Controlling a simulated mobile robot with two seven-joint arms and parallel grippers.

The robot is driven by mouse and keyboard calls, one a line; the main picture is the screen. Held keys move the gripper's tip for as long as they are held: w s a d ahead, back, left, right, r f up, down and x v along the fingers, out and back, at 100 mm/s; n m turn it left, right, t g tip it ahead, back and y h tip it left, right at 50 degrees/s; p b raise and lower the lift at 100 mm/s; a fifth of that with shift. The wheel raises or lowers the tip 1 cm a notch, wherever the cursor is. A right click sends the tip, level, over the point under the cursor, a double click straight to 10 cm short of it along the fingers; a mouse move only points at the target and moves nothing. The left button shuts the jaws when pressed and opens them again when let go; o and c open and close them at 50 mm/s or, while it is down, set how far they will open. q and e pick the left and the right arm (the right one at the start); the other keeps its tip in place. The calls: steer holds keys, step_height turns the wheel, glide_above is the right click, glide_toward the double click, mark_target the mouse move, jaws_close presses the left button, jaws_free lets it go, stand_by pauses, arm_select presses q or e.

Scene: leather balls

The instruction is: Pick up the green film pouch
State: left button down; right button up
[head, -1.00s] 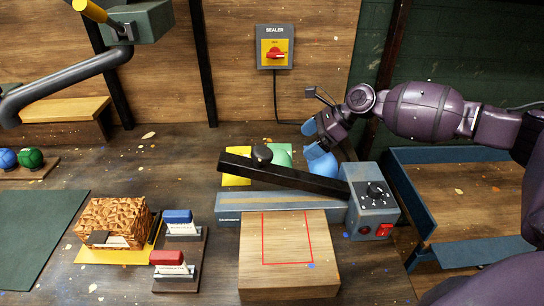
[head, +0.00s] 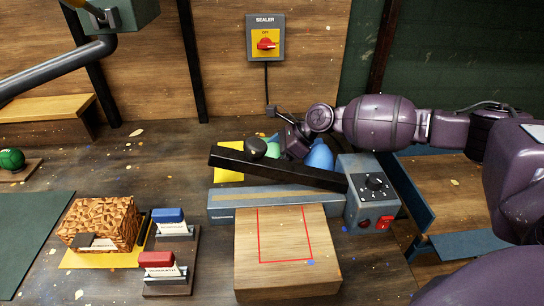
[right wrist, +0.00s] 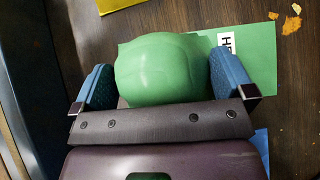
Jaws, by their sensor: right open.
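The green film pouch (right wrist: 158,72) is a rounded, bulging green shape in the right wrist view. It lies between the two blue fingertips of my right gripper (right wrist: 164,78), which is open around it, one finger at each side. In the head view the pouch (head: 273,150) shows only partly, behind the black sealer bar and below my gripper. The purple hand hides much of the contact area there. My left gripper is in neither current view.
A blue pouch (head: 319,155) stands close to the right of the green one. The sealer's black bar (head: 270,169) slants in front, with its dial box (head: 368,190) at the right. A green labelled card (right wrist: 250,60) and a yellow card (head: 228,165) lie flat nearby.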

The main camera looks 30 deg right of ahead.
steer(key=c, duration=1.1)
steer(key=shift+r, duration=0.1)
